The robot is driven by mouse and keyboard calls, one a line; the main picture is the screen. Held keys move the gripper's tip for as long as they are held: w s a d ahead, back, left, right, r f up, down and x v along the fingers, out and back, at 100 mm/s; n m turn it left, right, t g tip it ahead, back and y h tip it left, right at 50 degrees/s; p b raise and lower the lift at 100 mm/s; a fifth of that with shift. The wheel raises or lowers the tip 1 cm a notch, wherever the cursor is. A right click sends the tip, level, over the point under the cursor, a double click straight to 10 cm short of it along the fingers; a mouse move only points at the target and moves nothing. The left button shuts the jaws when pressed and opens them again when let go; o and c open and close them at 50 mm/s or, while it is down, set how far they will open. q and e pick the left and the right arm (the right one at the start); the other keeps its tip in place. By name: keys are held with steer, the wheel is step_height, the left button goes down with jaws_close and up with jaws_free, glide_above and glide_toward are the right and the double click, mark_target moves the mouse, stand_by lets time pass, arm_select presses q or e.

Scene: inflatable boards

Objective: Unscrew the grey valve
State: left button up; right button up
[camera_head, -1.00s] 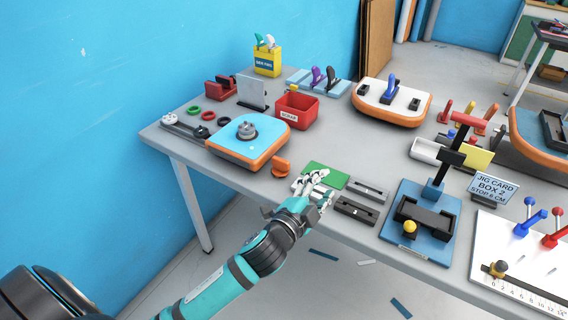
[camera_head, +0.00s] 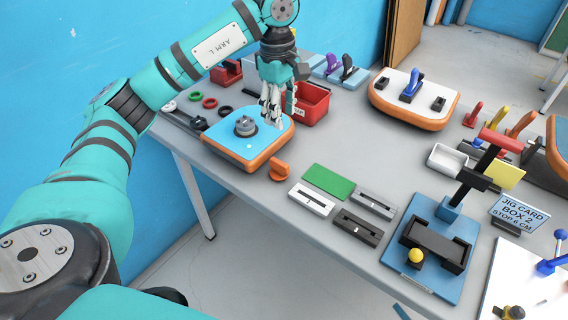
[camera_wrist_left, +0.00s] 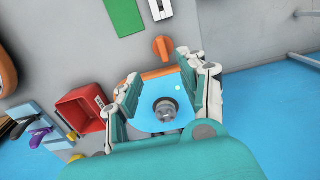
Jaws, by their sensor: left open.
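The grey valve (camera_head: 245,126) sits on the blue top of an orange-edged inflatable board (camera_head: 222,142) on the table. My left gripper (camera_head: 271,118) points down above the board's right part, just right of the valve in the head view. It is open and empty. In the left wrist view the valve (camera_wrist_left: 165,110) shows between the spread fingers (camera_wrist_left: 160,90), apart from them. My right gripper is in neither view.
A red bin (camera_head: 312,104) stands close behind my left gripper. An orange knob (camera_head: 279,169) lies in front of the board. A green card (camera_head: 328,181) and grey slotted blocks (camera_head: 358,228) lie to the right. Green and red rings (camera_head: 209,102) lie behind left.

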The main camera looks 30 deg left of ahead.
arm_select(q)
step_height(320, 180, down, 5)
steer(key=a+b, duration=0.1)
steer(key=p, duration=0.1)
glide_above(279, 161)
steer(key=shift+y, duration=0.3)
steer(key=f, duration=0.5)
steer(key=shift+s+a+f, duration=0.1)
steer(key=shift+s+f, duration=0.2)
steer(key=shift+s, duration=0.05)
steer(key=f, duration=0.1)
steer(key=f+p, duration=0.1)
steer(key=f, duration=0.3)
steer(key=shift+w+f+p, duration=0.2)
steer(key=shift+w+p, duration=0.05)
steer(key=shift+p, duration=0.05)
steer(key=shift+f, duration=0.35)
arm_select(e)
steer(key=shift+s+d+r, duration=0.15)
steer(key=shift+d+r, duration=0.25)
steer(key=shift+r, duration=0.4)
arm_select(q)
steer(key=shift+c, duration=0.2)
jaws_close()
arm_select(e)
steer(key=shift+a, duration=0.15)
